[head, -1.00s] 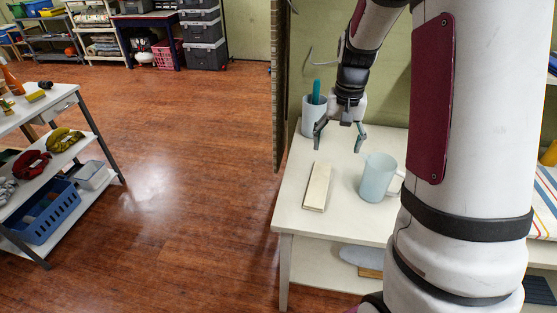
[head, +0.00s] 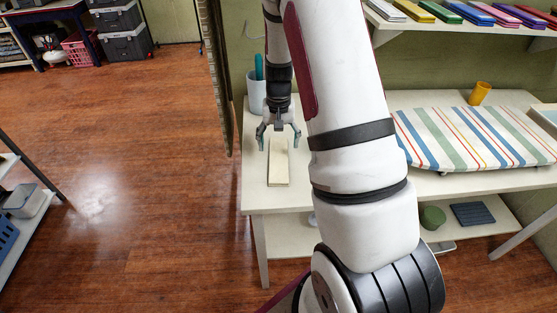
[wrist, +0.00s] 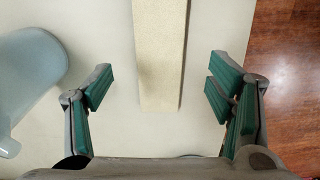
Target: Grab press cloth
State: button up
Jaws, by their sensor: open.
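A long, flat beige piece (head: 279,165) lies on the white table (head: 257,195); I cannot tell whether it is the press cloth. No other thing is plainly a press cloth. My gripper (head: 279,138) is open and points down over the far end of the beige piece. In the wrist view the beige piece (wrist: 161,50) runs between the lines of the two spread fingers, with free space on both sides. Neither finger touches it.
A cup (head: 256,95) with a teal item stands behind my gripper. A striped ironing board (head: 470,137) is at right, below shelved coloured stacks (head: 435,11).

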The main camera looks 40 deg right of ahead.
aim_at(279, 158)
notch_tip(279, 158, down, 5)
jog(key=shift+s+a+f, duration=0.1)
dwell(0.3)
jog(key=c, duration=1.1)
